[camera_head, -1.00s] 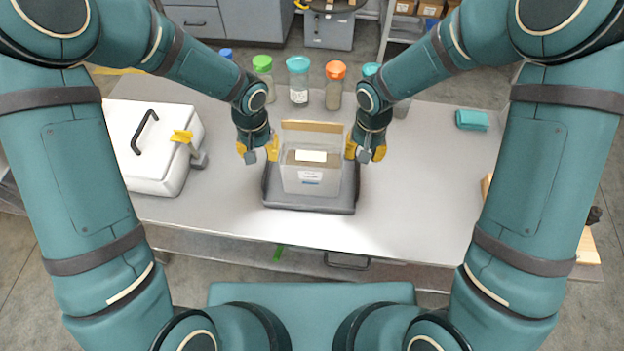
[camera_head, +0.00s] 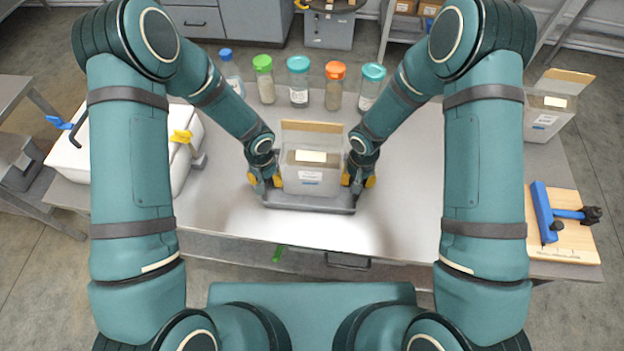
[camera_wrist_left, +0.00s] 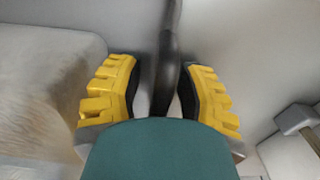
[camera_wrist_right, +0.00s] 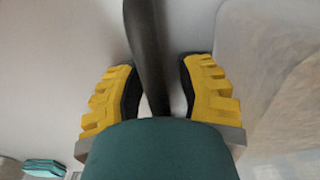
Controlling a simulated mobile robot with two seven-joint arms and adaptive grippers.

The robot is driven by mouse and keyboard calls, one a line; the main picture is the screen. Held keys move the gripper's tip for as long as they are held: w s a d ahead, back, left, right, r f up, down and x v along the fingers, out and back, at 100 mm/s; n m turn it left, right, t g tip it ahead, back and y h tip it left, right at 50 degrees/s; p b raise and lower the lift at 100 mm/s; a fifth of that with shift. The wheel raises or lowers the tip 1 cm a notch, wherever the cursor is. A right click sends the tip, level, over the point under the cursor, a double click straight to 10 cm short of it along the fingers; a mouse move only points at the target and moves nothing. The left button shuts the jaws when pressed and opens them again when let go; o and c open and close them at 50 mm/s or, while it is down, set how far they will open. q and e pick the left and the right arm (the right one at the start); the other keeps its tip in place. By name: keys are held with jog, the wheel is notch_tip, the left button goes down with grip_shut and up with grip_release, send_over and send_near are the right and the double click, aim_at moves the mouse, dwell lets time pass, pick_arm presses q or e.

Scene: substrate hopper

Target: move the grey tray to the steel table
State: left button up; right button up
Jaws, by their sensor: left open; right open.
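The grey tray (camera_head: 308,206) lies near the front edge of the pale worktop (camera_head: 400,215), with a clear lidded box (camera_head: 311,182) standing in it. My left gripper (camera_head: 263,182) is at the tray's left side and my right gripper (camera_head: 359,182) at its right side. Both are open. In the left wrist view the tray's dark rim (camera_wrist_left: 166,70) runs between the yellow fingers, with gaps visible. In the right wrist view the rim (camera_wrist_right: 149,60) likewise lies between the open fingers. A grey metal table (camera_head: 14,92) stands apart at the far left.
A white cooler box (camera_head: 75,150) stands left on the worktop. Several lidded jars (camera_head: 299,82) line the back. A second clear box (camera_head: 545,115) and a wooden board with a blue clamp (camera_head: 565,238) are at the right. The worktop right of the tray is clear.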

pick_arm(q)
grip_shut()
pick_arm(e)
grip_shut()
pick_arm(q)
jog(key=shift+r, duration=0.1)
pick_arm(e)
jog(key=shift+r, duration=0.1)
